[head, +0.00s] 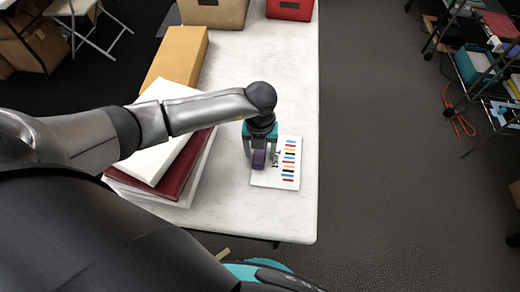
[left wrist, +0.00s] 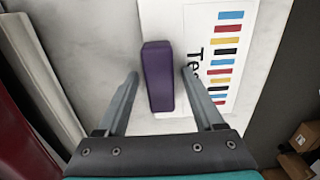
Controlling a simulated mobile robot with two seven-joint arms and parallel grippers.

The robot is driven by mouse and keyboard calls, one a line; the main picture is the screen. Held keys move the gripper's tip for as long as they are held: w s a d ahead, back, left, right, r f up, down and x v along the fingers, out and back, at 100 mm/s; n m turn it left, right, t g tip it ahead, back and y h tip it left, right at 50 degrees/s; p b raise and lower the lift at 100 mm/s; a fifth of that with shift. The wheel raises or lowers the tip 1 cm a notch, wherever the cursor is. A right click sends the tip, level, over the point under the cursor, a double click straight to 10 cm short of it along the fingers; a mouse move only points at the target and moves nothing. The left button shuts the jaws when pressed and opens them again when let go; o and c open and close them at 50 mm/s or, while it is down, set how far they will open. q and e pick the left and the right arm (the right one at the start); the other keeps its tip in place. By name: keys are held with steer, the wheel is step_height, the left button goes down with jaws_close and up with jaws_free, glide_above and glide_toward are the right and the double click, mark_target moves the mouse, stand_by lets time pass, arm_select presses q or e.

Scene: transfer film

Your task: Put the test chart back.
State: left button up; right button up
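The test chart (head: 290,176), a white sheet with coloured bars and the partly hidden word "Test", lies flat near the table's right edge. It also shows in the left wrist view (left wrist: 250,50). A purple block (left wrist: 158,80) is at the chart's left side, seemingly on its margin; it also shows in the head view (head: 258,160). My left gripper (left wrist: 158,76) points down over the block, with its fingers apart on either side and gaps visible between fingers and block. In the head view my left gripper (head: 262,158) hides part of the chart. My right gripper is not visible.
A stack of white and dark red binders (head: 180,170) stands left of the chart on the white table (head: 285,95). A yellow-orange box (head: 178,55), a cardboard box (head: 212,14) and a red box (head: 290,8) are farther back. Shelving (head: 485,65) stands right, across open floor.

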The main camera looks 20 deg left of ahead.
arm_select(q)
steer(key=shift+r, duration=0.1)
steer(key=shift+r, duration=0.3)
step_height(320, 180, up, 12)
steer(key=p, duration=0.2)
steer(key=shift+f+p, duration=0.2)
steer(key=shift+p, duration=0.1)
